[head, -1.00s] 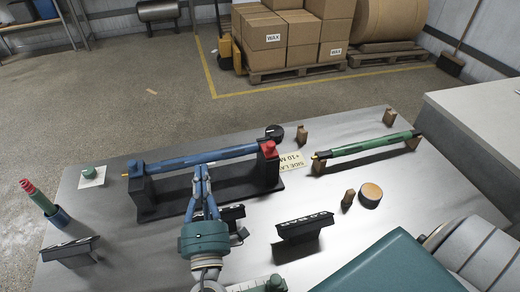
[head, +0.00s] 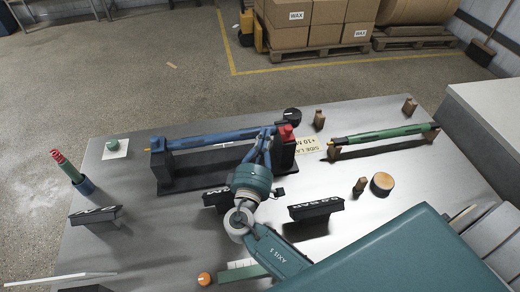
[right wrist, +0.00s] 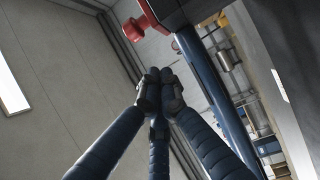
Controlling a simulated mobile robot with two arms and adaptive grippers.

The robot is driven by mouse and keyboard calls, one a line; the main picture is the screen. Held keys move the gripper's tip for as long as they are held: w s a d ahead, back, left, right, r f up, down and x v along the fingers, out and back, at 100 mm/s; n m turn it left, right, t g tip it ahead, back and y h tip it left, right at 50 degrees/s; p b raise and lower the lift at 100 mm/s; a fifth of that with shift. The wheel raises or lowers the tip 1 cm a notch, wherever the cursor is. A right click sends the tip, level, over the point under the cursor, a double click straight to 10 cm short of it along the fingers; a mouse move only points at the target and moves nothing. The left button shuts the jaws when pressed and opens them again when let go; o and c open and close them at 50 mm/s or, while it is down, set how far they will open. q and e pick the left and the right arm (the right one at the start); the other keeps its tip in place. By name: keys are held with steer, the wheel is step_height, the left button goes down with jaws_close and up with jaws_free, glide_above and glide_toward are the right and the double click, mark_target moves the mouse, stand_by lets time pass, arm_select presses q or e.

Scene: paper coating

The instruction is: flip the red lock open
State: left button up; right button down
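The red lock (head: 287,132) sits on top of the right post of a black stand (head: 205,178). In the right wrist view the red lock (right wrist: 142,25) shows at the top, with a round knob on its left side. A blue roller (head: 215,138) lies across the stand and also shows in the right wrist view (right wrist: 212,85). My right gripper (head: 266,131) is just left of the lock, close to the roller's right end. Its blue fingers meet at their tips in the right wrist view (right wrist: 160,80), with nothing seen between them. I cannot tell whether it touches the lock. My left gripper is not in view.
A green roller (head: 385,137) rests on small wooden supports at right. Black labelled blocks (head: 316,209) stand nearer the front, and a wooden disc (head: 382,183) lies right of them. A black round part (head: 291,115) is just behind the lock. A red-tipped tool (head: 68,168) stands in a cup at left.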

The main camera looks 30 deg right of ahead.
mark_target(287, 130)
steer(key=p+x, duration=0.1)
steer(key=x, duration=0.5)
steer(key=shift+r, duration=0.1)
steer(key=s, duration=0.1)
steer(key=s+p, duration=0.1)
steer(key=s+d+f+p, duration=0.1)
steer(key=shift+s, duration=0.35)
